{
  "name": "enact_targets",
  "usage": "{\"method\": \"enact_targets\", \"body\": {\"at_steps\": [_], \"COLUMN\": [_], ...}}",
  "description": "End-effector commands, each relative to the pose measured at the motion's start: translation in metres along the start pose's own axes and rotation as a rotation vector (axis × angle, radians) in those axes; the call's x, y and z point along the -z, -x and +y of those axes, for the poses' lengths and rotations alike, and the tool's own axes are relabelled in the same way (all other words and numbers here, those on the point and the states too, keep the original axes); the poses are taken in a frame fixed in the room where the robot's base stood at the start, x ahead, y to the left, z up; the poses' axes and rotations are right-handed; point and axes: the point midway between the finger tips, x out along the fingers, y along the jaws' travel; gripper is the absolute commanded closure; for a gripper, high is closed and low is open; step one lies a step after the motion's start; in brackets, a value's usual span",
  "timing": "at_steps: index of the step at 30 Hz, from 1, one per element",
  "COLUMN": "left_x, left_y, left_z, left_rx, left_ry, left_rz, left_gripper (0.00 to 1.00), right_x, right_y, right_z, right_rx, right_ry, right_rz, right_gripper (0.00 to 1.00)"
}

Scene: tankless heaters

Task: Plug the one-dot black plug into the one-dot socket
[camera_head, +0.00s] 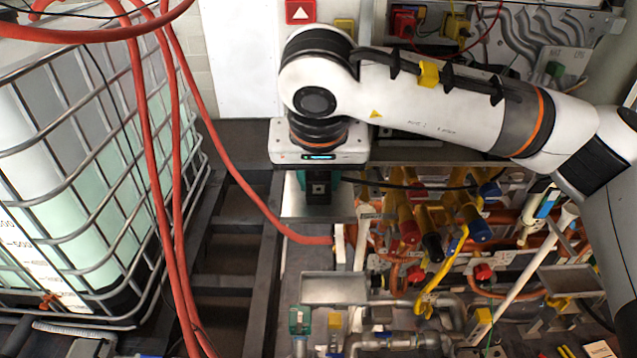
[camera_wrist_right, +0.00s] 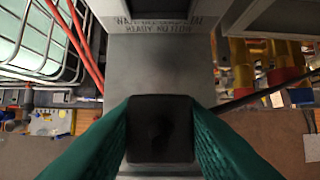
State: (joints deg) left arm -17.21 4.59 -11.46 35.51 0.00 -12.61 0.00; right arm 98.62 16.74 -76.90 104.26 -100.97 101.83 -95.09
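My right gripper (camera_head: 318,188) points down at the end of the white arm, left of centre in the head view. Its teal fingers are closed on the black plug (camera_wrist_right: 160,128), which sits between them in the right wrist view. A black cable (camera_wrist_right: 262,94) runs off to the right beside it. I cannot make out any dots on the plug. A grey panel with printed lettering (camera_wrist_right: 165,22) lies beyond the plug. I cannot identify the one-dot socket in either view. My left gripper is not in view.
Below and right are crowded pipes, red and blue valves, and a yellow handle (camera_head: 440,278). A caged white tank (camera_head: 75,150) with red hoses (camera_head: 170,200) stands on the left. A red box (camera_head: 403,22) and a yellow box (camera_head: 455,26) are at the back.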

Motion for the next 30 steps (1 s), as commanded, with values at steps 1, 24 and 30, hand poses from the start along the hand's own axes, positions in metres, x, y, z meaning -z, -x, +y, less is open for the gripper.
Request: {"method": "enact_targets", "body": {"at_steps": [1, 24, 30], "left_x": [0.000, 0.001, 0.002], "left_y": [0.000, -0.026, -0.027], "left_z": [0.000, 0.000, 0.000], "left_rx": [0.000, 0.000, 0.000], "left_ry": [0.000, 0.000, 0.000], "left_rz": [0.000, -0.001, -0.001], "left_gripper": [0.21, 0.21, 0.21], "right_x": [0.000, -0.034, -0.038], "right_y": [0.000, 0.080, 0.093], "right_z": [0.000, 0.001, 0.000], "right_rx": [0.000, -0.001, -0.001], "right_ry": [0.000, 0.000, 0.001], "right_rz": [0.000, -0.002, 0.001], "right_gripper": [0.88, 0.88, 0.88]}}
